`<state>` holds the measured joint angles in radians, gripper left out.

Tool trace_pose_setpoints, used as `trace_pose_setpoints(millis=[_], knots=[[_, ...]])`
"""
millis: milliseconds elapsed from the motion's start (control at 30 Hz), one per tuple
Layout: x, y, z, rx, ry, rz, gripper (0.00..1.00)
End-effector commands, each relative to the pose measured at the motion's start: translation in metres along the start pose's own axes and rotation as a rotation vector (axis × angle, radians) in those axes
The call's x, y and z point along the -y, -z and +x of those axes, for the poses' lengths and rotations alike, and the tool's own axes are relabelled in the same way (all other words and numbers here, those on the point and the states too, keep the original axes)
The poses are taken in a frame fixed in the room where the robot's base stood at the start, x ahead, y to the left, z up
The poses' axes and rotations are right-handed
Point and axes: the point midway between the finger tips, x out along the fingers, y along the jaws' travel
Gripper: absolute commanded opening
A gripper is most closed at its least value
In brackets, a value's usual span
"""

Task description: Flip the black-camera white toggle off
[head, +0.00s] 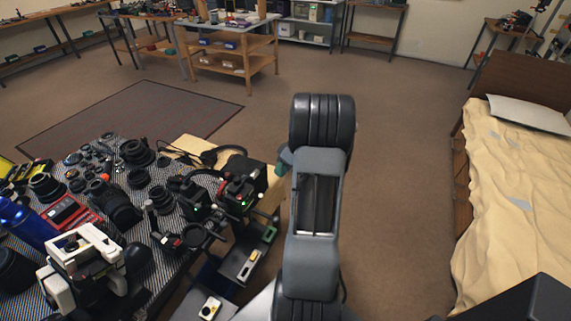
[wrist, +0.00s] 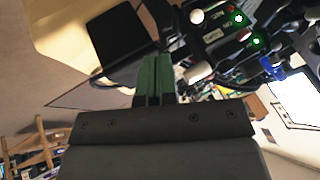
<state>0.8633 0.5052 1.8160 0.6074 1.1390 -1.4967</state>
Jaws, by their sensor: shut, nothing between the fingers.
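A black camera device (head: 240,188) with red, white and lit green details stands at the right edge of the crowded table, left of my arm. In the wrist view, black camera housings (wrist: 225,50) fill the upper right, with lit green dots and small red parts. A white toggle-like knob (wrist: 200,72) sticks out just right of my fingertips, and a rounder white knob (wrist: 197,16) is above it. I cannot tell which is the camera's toggle. My gripper (wrist: 155,62) has green fingers that are shut and empty, close beside the lower white knob; contact is unclear. It also shows in the head view (head: 284,160), partly hidden.
The patterned table (head: 150,268) is crowded with lenses, a red meter (head: 66,212) and a white instrument (head: 82,262). A black box (wrist: 118,42) is left of my fingers. A bed (head: 515,200) stands at the right. The floor between is clear.

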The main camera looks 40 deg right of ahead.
Motion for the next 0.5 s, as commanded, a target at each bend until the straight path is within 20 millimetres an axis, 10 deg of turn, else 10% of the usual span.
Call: trace_pose_setpoints(millis=[500], knots=[[0.025,-0.002,0.063,0.000,0.000,0.000,0.00]])
